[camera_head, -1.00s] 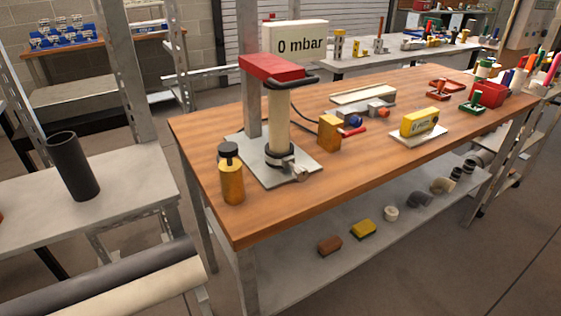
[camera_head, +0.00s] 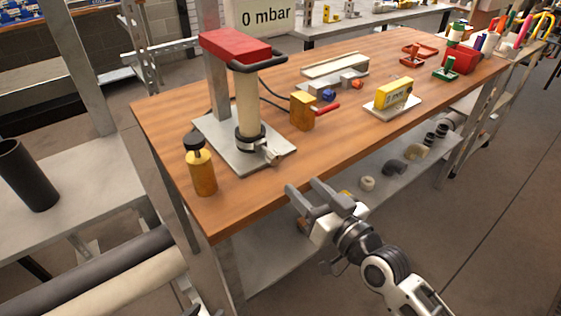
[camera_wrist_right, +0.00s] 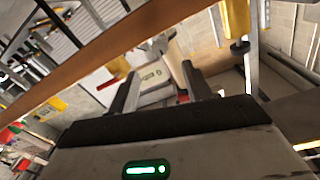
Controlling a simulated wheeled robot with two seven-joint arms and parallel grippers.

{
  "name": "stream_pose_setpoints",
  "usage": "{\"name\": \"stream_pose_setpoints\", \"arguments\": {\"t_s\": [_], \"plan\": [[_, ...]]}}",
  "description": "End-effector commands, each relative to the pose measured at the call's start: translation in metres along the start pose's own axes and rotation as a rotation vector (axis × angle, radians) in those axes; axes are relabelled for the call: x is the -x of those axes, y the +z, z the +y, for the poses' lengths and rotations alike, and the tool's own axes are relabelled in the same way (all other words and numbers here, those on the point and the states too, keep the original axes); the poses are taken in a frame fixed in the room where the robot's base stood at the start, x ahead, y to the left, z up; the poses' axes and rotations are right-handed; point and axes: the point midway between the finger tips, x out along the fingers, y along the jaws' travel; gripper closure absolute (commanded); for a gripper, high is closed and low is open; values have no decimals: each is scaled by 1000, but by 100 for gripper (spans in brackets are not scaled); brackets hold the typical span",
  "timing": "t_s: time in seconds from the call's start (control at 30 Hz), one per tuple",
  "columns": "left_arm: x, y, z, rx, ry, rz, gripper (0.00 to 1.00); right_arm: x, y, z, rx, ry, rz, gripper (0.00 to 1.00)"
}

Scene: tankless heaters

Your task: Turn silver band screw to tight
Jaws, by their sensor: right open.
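The silver band screw (camera_head: 270,154) sticks out from the dark band (camera_head: 250,138) around the foot of the upright cream pipe (camera_head: 246,103). A silver part in the right wrist view (camera_wrist_right: 160,42) looks like the same screw, small and tilted. My right gripper (camera_head: 303,186) is open and empty. It is near the table's front edge, apart from the screw, to its lower right. Its two fingers also show in the right wrist view (camera_wrist_right: 160,92). A small part at the bottom edge of the head view may belong to my left arm; its jaws cannot be made out.
A yellow bottle (camera_head: 201,173) with a black cap stands left of the metal base plate (camera_head: 222,148). A red clamp head (camera_head: 233,46) sits above the pipe. A yellow block (camera_head: 302,111) is to the right. The wooden table (camera_head: 250,190) is bare in front.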

Motion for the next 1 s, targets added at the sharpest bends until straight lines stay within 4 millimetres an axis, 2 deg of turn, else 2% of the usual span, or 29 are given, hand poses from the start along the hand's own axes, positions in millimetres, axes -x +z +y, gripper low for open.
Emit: {"name": "stream_pose_setpoints", "arguments": {"t_s": [0.03,0.2,0.4,0.6,0.87,0.9,1.0], "plan": [[0,-1,0,-1,0,1,64,-13,-2,0,-1,0,3,51],[0,-2,0,-3,0,2,64,-49,-1,-1,-1,-1,0,51],[-1,-1,0,-3,0,3,64,-81,0,0,1,0,-1,51],[-1,-2,0,-2,1,5,64,-94,1,0,0,0,-2,51],[0,-4,0,-1,1,10,64,-95,1,0,0,1,-2,51],[0,-4,0,-1,1,11,64,-95,1,0,0,1,-2,53],[0,-4,0,-1,1,11,64,-95,1,0,0,1,-2,81]]}}
